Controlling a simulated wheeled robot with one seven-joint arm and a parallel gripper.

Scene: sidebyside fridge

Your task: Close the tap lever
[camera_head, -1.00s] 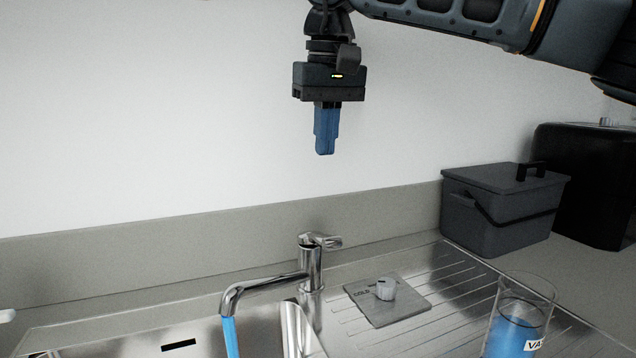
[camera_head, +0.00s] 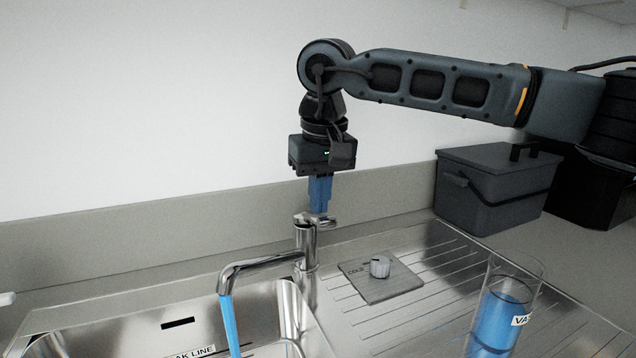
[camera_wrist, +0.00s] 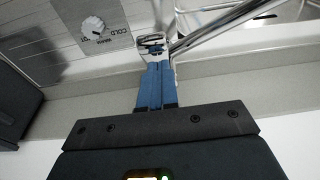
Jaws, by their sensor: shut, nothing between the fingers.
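The chrome tap (camera_head: 306,245) stands at the back of the sink, with blue water running from its spout (camera_head: 230,325). Its lever (camera_head: 318,222) is on top of the tap body and points right in the head view. My gripper (camera_head: 320,208) points down with its blue fingers shut and empty. The fingertips are right at the lever, just behind or above it; I cannot tell whether they touch. In the wrist view the fingertips (camera_wrist: 155,68) overlap the near side of the tap top (camera_wrist: 152,45).
A square plate with a white knob (camera_head: 380,267) lies on the ridged drainboard, right of the tap. A glass vase (camera_head: 503,315) holding blue liquid stands at the front right. A grey lidded box (camera_head: 495,190) is at the back right. The wall is close behind my gripper.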

